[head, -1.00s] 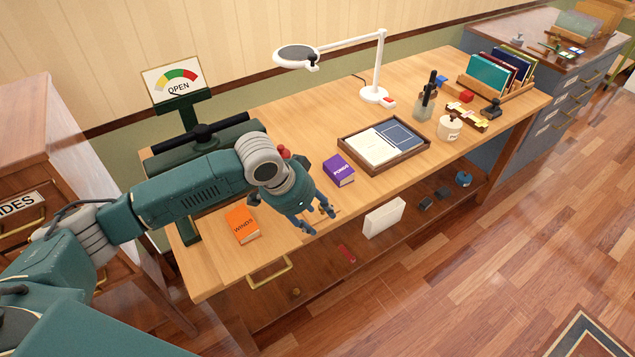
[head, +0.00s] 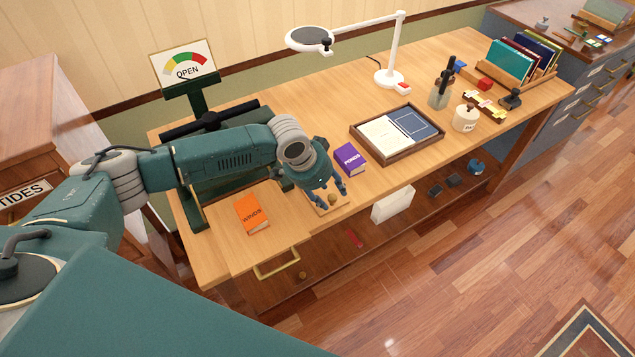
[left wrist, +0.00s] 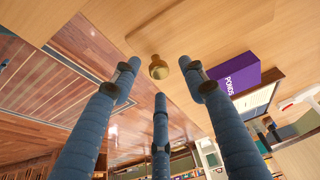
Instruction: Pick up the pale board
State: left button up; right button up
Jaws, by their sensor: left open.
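A small pale board (head: 338,207) with a round brass knob lies at the front edge of the wooden desk, right of the orange book, partly hidden by my left gripper. My left gripper (head: 332,199) is open and points down over it, its fingers around the knob in the picture. In the left wrist view the brass knob (left wrist: 158,68) shows between the open, empty fingertips (left wrist: 159,76); I cannot tell whether they touch it. The board's outline is hard to separate from the desk there. My right gripper is not in view.
The orange book (head: 252,214) and purple book (head: 350,159) lie close by on the desk. Behind are a tray (head: 397,155) and a white lamp (head: 390,78). A white box (head: 392,204) stands on the lower shelf.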

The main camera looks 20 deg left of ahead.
pick_arm(q)
jog(key=shift+x, duration=0.9)
jog(key=shift+c, duration=0.5)
jog(key=shift+r, duration=0.1)
grip_shut()
